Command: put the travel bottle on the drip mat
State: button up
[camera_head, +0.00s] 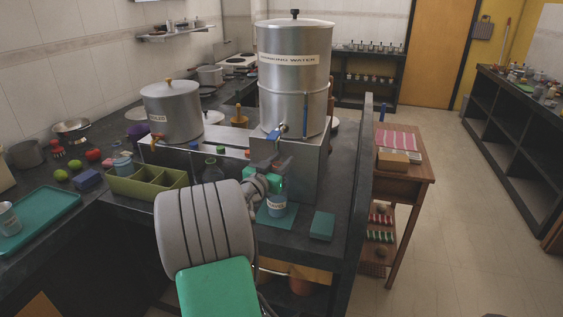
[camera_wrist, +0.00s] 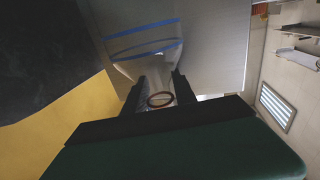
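My gripper (camera_head: 279,184) is at the bottle's top. In the wrist view, the two dark fingers of my gripper (camera_wrist: 160,98) stand a little apart, with a brown ring-shaped part filling the gap between them. They look shut on the bottle's top. The bottle's lower part is hard to make out there.
A large steel water urn (camera_head: 292,90) stands on a steel stand (camera_head: 306,168) behind the bottle, its blue-handled tap close to my gripper. A teal block (camera_head: 322,225) lies to the right. A green divided box (camera_head: 147,185) and a dark bottle (camera_head: 212,171) are to the left.

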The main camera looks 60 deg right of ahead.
jog(key=shift+o, duration=1.3)
jog(key=shift+r, duration=0.1)
